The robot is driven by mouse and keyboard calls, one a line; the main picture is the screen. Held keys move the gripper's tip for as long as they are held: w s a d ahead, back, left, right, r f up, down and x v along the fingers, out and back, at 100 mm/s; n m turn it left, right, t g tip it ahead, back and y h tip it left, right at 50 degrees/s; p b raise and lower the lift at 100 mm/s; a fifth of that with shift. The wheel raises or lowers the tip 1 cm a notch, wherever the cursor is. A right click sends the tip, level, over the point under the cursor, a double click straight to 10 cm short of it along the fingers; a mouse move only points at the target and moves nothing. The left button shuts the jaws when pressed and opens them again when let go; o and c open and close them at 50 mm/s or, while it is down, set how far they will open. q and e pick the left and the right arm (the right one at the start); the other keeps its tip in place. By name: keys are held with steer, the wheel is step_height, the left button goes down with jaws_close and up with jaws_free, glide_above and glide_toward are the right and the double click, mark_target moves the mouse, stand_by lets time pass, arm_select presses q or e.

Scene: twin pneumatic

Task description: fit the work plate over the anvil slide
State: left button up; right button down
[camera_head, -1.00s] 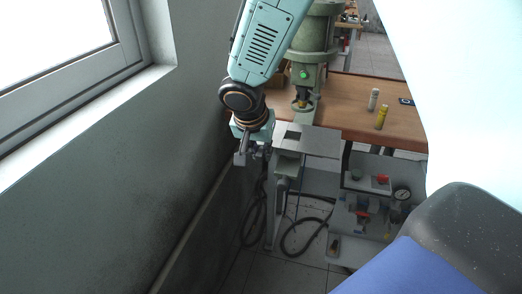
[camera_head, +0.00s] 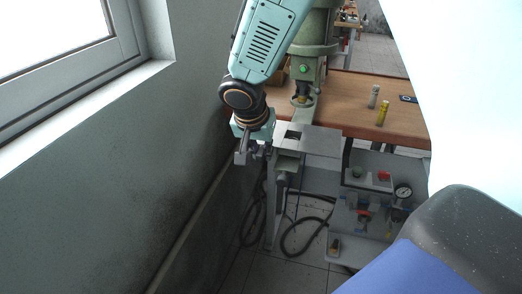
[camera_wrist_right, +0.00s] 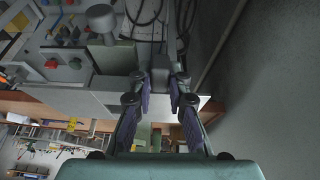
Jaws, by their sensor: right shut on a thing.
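The work plate (camera_head: 322,141) is a flat grey plate with a square opening, level beside the table's near edge. My right gripper (camera_head: 256,150) is at its left side, shut on it. In the right wrist view, the fingers (camera_wrist_right: 160,84) close on a small grey block, seemingly part of the plate. The pale green anvil slide (camera_head: 286,164) shows below the plate, and a greenish strip shows in the opening. I cannot tell whether plate and slide touch or are lined up. My left gripper is out of view.
The green press (camera_head: 308,48) stands behind the plate on the brown table (camera_head: 350,103). A yellow bottle (camera_head: 382,113) and a pale bottle (camera_head: 374,92) stand at right. A pneumatic panel (camera_head: 362,205) is below. The wall (camera_head: 150,160) is close on the left.

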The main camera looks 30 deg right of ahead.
steer(key=shift+f+b, duration=0.85)
steer(key=shift+b, duration=0.5)
stand_by(1.6)
steer(key=c, duration=1.2)
jaws_free()
steer(key=v, duration=0.8)
steer(key=shift+s+a, duration=0.1)
